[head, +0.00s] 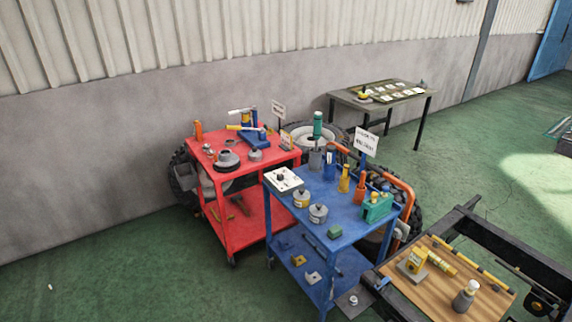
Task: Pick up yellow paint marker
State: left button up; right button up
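Several yellow things lie on a wooden board (455,295) at the lower right, and I cannot tell for sure which is the yellow paint marker. A short yellow cylinder (441,264) lies on its side near the middle of the board. A thin dark rod with a yellow part (441,242) lies near the far edge, and another yellow-ended rod (496,280) lies towards the right edge. Neither of my grippers is in view.
A yellow tool on a grey base (413,262) and a grey bottle with a white cap (465,296) stand on the board. A black chassis frame (485,228) surrounds it. A blue cart (340,212) and red cart (225,180) stand left. Green floor is open at right.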

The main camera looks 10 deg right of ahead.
aim_at(345, 175)
jog(key=u, duration=0.65)
jog(key=i, duration=2.8)
jog(key=z, duration=1.65)
jog(key=i, duration=0.9)
jog(key=z, duration=0.85)
